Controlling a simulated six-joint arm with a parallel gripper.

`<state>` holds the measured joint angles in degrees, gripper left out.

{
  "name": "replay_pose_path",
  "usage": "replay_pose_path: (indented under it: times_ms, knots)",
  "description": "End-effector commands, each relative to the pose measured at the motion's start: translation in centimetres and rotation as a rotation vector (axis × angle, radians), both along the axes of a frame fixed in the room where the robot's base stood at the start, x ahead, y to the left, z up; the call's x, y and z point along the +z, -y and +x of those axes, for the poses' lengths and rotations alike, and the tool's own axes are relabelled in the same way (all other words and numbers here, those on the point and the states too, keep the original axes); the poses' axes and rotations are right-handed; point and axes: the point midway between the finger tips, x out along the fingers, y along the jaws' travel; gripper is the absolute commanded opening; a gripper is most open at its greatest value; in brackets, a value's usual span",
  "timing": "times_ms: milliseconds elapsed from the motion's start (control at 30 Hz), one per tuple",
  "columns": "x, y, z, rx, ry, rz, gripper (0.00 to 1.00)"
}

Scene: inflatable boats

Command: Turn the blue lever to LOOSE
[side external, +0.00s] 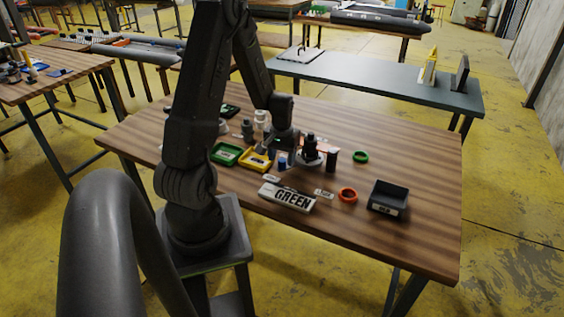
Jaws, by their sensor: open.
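A small blue piece (283,162), which looks like the blue lever, shows just below my gripper on the wooden table. It is too small to tell which way it points. Small white labels (324,193) lie near it, but their words are too small to read, so I cannot tell which says LOOSE. My gripper (281,154) points down over the middle of the table, open, close above the blue piece. I cannot tell if it touches the piece. The gripper partly hides the area around it.
A black upright fitting (310,148) and a dark cylinder (332,160) stand right of the gripper. Green (226,153) and yellow (255,160) trays lie left. The table's right end is clear.

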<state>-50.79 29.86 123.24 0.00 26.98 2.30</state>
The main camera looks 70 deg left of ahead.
Motion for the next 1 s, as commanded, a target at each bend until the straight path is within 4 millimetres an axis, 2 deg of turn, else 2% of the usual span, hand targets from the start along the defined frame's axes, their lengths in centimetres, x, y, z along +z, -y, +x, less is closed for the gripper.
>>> replay_pose_path:
  times_ms: [33,200,533,1000]
  knots:
    - [-0.7,0.0,0.0,0.0,-0.002,-0.002,0.55]
    - [-2.0,0.0,0.0,0.0,0.0,0.0,0.55]
    - [-2.2,0.0,0.0,0.0,0.001,0.001,0.54]
    - [-2.2,0.0,0.0,0.0,0.001,0.001,0.09]
